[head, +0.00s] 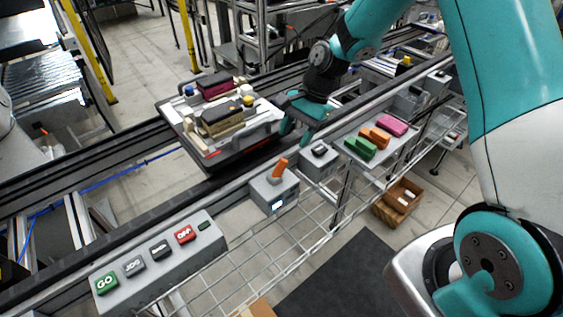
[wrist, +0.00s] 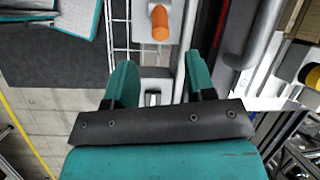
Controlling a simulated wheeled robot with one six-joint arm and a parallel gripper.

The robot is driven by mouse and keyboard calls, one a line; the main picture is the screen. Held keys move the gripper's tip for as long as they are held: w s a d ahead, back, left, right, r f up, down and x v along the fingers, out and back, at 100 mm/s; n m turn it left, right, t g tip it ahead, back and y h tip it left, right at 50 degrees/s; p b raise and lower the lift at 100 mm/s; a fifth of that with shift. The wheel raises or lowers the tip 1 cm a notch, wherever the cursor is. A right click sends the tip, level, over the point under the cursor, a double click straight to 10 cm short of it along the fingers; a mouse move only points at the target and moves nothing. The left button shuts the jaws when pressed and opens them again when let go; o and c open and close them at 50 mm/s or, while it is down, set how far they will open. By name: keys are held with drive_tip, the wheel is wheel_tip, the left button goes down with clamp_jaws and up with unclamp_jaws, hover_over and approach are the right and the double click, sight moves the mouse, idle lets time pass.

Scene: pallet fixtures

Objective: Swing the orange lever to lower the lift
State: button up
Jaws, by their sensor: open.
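The orange lever (head: 279,168) stands up, slightly tilted, from a small grey box (head: 268,193) on the rail beside the conveyor. In the wrist view the lever (wrist: 160,22) is ahead of my fingertips, near the top edge. My gripper (head: 295,134) is open and empty, above the rail and behind the lever in the head view, apart from it. In the wrist view its two teal fingers (wrist: 161,75) are spread. A loaded pallet (head: 205,150) with blocks on it rests at the conveyor; the lift under it is hidden.
A second grey box (head: 320,158) with a dark switch is close to my gripper. A panel (head: 150,262) with GO and OFF buttons is at the front left. Green, orange and pink blocks (head: 375,136) lie on a plate at right. A wire rack (head: 300,228) runs below.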

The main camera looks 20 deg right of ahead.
sight(284, 160)
drive_tip(key=p+x, duration=0.1)
drive_tip(key=x, duration=0.8)
drive_tip(key=shift+a+f, duration=0.1)
drive_tip(key=shift+f, duration=0.2)
clamp_jaws()
